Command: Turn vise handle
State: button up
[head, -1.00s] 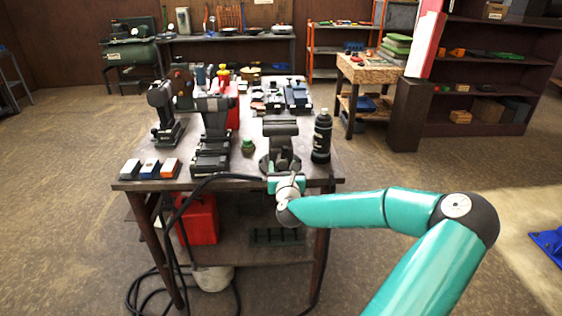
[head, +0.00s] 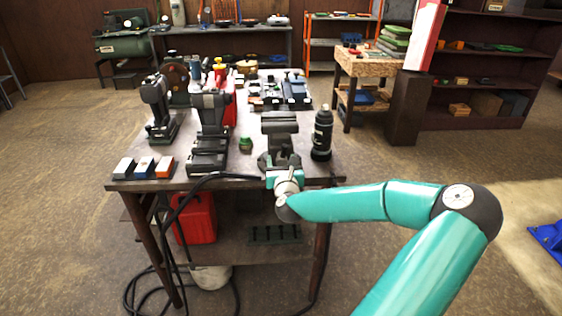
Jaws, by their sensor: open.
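A dark grey vise (head: 280,126) stands on the workbench (head: 190,186) near its front right edge, its jaws upright at the top. My gripper (head: 284,162) is at the front of the vise, at the bench's front edge, reached by my teal arm from the lower right. Its fingers are dark against the vise and hard to make out. The vise handle is hidden behind my gripper and wrist, so I cannot tell whether they touch.
Three small blocks (head: 145,167) lie at the front left. A red can (head: 196,218) is on the lower shelf.

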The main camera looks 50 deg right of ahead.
jog(key=shift+d+f, duration=0.15)
jog(key=c, duration=1)
jog(key=shift+n, duration=0.3)
